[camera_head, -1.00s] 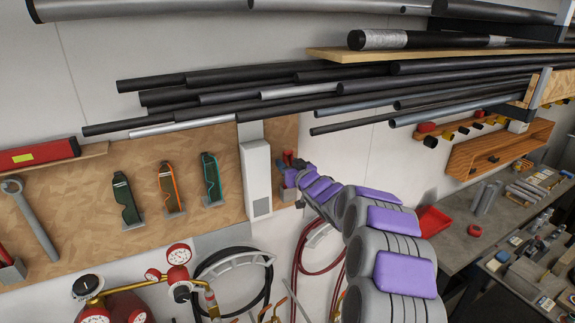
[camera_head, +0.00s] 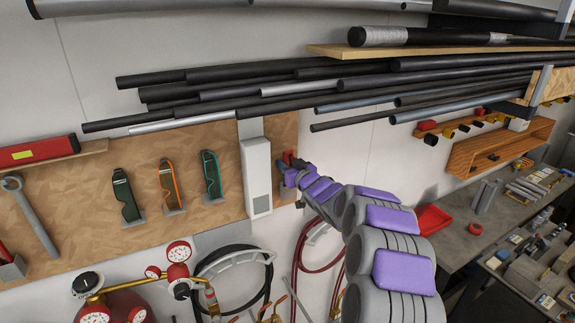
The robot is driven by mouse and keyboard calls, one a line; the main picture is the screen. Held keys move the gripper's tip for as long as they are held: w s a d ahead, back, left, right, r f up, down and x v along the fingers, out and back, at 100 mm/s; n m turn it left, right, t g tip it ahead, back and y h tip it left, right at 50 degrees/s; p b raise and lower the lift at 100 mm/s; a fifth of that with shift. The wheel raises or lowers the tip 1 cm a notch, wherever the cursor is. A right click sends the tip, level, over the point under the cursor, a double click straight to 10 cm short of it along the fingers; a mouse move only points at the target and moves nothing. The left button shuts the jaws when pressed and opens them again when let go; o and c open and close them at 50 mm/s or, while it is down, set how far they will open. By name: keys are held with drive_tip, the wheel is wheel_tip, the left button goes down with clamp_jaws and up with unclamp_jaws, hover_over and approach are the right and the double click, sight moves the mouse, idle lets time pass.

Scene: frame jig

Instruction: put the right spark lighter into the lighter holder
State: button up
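My arm reaches away from the camera toward the wall, and my gripper (camera_head: 287,163) is small and far off at the narrow board strip right of the white box. A small red thing (camera_head: 289,156) shows right at my gripper. I cannot tell whether it is a lighter, part of a holder or something else, or whether my fingers touch it. The fingers are too small and too covered by my arm to show open or shut. I cannot make out the right spark lighter or the lighter holder for certain in this view.
Three upright eyewear-like items (camera_head: 168,187) hang on the board (camera_head: 80,205). A white box (camera_head: 257,178) stands beside my gripper. Long pipes (camera_head: 330,85) jut out above. Gauges (camera_head: 178,252) and coiled hoses (camera_head: 235,280) are below. A cluttered bench (camera_head: 455,238) is at right.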

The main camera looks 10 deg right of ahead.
drive_tip(key=o, duration=0.5)
drive_tip(key=shift+f, duration=0.1)
drive_tip(key=shift+o, duration=0.2)
drive_tip(key=b+v, duration=0.2)
drive_tip(key=v, duration=1.5)
drive_tip(key=shift+s+d, duration=0.15)
